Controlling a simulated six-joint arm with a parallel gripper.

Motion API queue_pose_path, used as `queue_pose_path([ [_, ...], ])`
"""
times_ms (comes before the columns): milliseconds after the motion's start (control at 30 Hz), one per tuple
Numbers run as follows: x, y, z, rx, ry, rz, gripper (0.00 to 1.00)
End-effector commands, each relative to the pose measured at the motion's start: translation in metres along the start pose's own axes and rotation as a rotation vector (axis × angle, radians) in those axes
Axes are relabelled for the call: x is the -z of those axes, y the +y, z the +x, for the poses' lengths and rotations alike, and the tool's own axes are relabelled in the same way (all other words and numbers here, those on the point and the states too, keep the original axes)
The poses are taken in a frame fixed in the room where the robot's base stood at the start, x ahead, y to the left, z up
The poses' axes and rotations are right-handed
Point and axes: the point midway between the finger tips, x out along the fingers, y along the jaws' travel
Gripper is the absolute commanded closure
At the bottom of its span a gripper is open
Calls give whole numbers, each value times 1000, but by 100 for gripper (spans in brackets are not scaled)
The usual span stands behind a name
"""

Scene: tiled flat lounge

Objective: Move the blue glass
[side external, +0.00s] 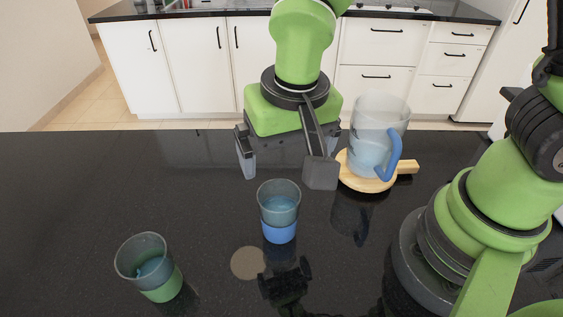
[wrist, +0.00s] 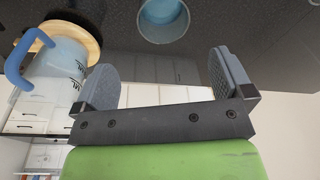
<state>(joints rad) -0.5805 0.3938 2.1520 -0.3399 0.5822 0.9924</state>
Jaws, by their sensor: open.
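The blue glass (side external: 279,212), clear above with a blue lower band, stands upright on the black counter in the side external view. In the wrist view the blue glass (wrist: 163,20) shows at the top middle, partly cut off by the frame edge. My gripper (side external: 283,178) is open and empty, above the counter and behind the glass in the side view. In the wrist view its two fingers (wrist: 166,80) are spread wide, with the glass beyond them and apart from them.
A clear pitcher with a blue handle (side external: 378,135) stands on a round wooden board (side external: 368,184) close right of my gripper. A green-banded glass (side external: 150,268) stands front left. A round beige spot (side external: 248,263) lies near the blue glass. The counter's left side (side external: 100,190) is clear.

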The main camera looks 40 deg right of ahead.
Motion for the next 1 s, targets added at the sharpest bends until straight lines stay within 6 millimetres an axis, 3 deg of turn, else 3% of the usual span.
queue_pose_path([
  [200, -8, -8, 18, -31, -12, -8, 1],
  [667, -9, -8, 25, -35, -12, -7, 1],
  [1000, -9, -5, 81, -38, -14, -9, 1],
])
